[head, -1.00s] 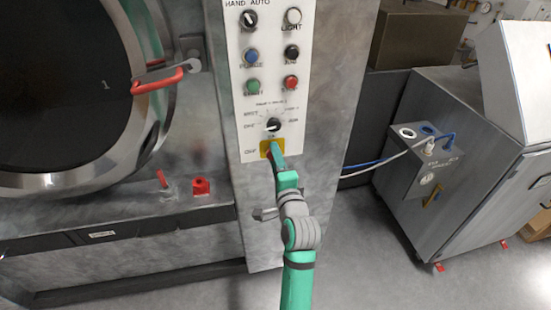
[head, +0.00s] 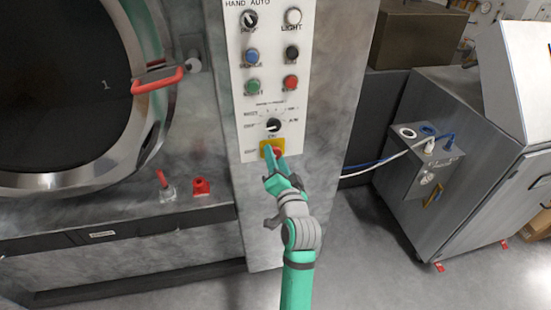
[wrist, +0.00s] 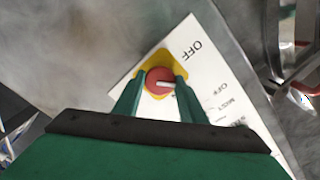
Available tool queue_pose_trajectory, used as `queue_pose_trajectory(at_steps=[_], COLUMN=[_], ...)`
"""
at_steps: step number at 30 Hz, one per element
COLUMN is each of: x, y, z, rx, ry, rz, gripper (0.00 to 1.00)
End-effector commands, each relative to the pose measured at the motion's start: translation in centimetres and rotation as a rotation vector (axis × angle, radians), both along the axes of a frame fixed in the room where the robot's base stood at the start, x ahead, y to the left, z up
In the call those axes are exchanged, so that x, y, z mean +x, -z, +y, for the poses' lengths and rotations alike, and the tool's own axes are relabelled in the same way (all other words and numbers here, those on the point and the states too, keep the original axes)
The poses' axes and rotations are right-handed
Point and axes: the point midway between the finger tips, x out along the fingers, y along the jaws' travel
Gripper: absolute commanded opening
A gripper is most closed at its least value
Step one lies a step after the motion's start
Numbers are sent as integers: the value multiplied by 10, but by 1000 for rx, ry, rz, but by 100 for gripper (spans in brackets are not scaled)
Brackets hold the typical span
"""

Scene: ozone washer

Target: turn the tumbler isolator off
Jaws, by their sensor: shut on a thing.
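The tumbler isolator is a red round knob (wrist: 159,81) on a yellow plate (wrist: 177,62) at the bottom of the white control panel. In the head view the yellow plate (head: 266,147) shows behind my gripper, with a bit of red beside the fingers. My gripper (head: 274,154) reaches up to it from below. In the wrist view my gripper's two green fingers (wrist: 158,92) stand on either side of the red knob and are shut on it. A pale bar or mark on the knob points right in the wrist view. "OFF" is printed on the panel near the yellow plate.
Above the isolator, the panel (head: 246,110) carries a black rotary selector (head: 273,125) and several buttons. A round drum door with a red handle (head: 158,80) is at the left. A grey steel cabinet (head: 470,185) stands at the right. Floor between them is clear.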

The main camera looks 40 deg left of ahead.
Motion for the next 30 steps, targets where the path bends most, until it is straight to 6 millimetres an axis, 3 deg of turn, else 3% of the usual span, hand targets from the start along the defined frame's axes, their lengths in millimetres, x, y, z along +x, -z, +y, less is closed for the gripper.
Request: queue_pose_trajectory(at_steps=[18,30], x=[0,0], y=[0,0], z=[0,0], rx=[-371,-534], ry=[1,1], rz=[-439,-634], gripper=[15,15])
